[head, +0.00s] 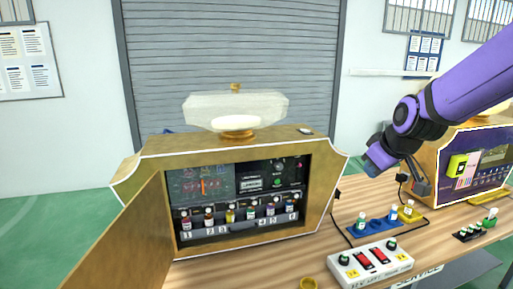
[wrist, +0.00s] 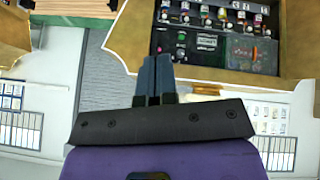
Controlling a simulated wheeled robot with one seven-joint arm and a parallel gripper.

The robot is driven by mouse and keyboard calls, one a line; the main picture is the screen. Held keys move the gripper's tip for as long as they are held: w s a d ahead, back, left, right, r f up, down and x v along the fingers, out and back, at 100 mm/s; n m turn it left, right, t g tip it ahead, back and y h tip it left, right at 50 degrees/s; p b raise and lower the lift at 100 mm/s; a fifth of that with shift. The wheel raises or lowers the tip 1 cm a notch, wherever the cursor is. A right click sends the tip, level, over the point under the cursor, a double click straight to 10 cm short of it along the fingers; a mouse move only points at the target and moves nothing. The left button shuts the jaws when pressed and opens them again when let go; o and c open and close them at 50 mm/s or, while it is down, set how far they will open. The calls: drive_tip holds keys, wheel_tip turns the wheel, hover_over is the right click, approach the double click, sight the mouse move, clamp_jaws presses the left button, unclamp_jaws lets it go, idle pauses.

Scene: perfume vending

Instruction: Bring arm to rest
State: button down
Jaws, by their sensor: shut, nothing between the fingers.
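My purple arm reaches in from the right in the head view. My gripper (head: 421,187) hangs above the right part of the table, beside the right-hand machine. In the wrist view my gripper (wrist: 154,62) shows its two dark fingers together, with nothing between them. The wooden vending machine (head: 325,189) stands left of my gripper with its door (head: 122,245) open. Inside it, several small bottles (head: 230,216) stand in a numbered row. My gripper is apart from this machine in the head view.
A blue tray (head: 376,226) with small bottles lies on the table below my gripper. A white switch box (head: 371,264) sits in front of it, and a yellow ring (head: 308,284) at the front edge. A second machine (head: 450,198) stands close at the right.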

drive_tip(key=s+d+r+m, duration=0.1)
drive_tip(key=s+r+m, duration=0.2)
drive_tip(key=s, duration=0.9)
drive_tip(key=s+d+r+m+g+h, duration=0.1)
drive_tip(key=s+r+m, duration=0.2)
drive_tip(key=s, duration=1)
drive_tip(key=shift+s+d+r+g, duration=0.15)
drive_tip(key=shift+s+d+g, duration=0.05)
drive_tip(key=shift+s+g, duration=0.1)
